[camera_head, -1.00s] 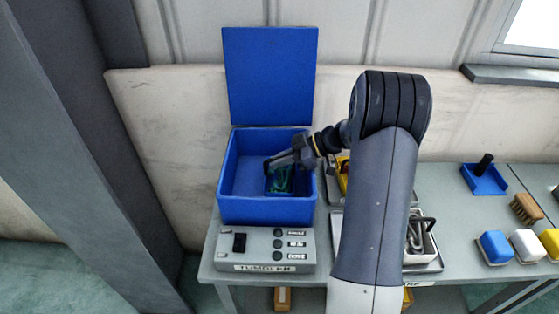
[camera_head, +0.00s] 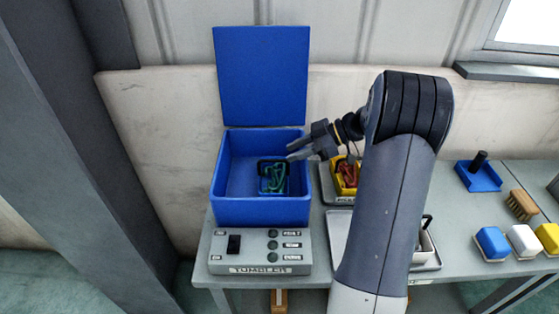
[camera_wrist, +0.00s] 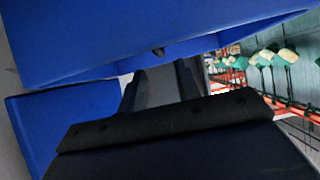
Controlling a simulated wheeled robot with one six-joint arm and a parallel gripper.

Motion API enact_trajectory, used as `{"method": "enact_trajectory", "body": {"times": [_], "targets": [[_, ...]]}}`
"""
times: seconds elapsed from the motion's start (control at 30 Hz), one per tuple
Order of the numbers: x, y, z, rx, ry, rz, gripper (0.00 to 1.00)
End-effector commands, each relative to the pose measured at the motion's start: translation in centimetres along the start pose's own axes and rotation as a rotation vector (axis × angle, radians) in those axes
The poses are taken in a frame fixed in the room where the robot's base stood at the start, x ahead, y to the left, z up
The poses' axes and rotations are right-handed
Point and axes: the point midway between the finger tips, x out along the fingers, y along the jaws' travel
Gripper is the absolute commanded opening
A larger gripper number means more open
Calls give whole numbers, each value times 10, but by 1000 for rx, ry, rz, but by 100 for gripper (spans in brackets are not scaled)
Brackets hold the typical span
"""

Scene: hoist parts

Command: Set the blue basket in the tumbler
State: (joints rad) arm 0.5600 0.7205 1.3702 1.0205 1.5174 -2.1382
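The tumbler is a blue open box (camera_head: 262,211) with its blue lid (camera_head: 262,75) standing up at the back. The small blue basket (camera_head: 264,187) sits on the tumbler's floor, toward the right, with dark green parts in it. My gripper (camera_head: 290,151) is apart from the basket, above and to the right of it, near the tumbler's right wall. Its two fingers are spread with nothing between them. In the wrist view, blue walls of the tumbler (camera_wrist: 110,35) fill the upper left; the basket does not show there.
The grey control panel (camera_head: 261,251) marked TUMBLER stands in front of the box. A yellow basket (camera_head: 346,187) with red parts sits on a tray to the right, partly behind my arm. Blue, white and yellow blocks (camera_head: 526,245) and a brush (camera_head: 523,206) lie farther right.

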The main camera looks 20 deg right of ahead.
Motion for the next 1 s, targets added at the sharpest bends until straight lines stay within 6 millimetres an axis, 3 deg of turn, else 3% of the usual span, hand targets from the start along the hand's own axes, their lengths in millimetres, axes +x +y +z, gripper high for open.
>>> {"method": "enact_trajectory", "body": {"times": [0.1, 0.3, 1.0], "targets": [[-23, 0, 2, -1, -2, 4, 31], [-44, 0, 0, 0, 0, 1, 31], [-48, 0, 0, 0, 0, -1, 31]]}}
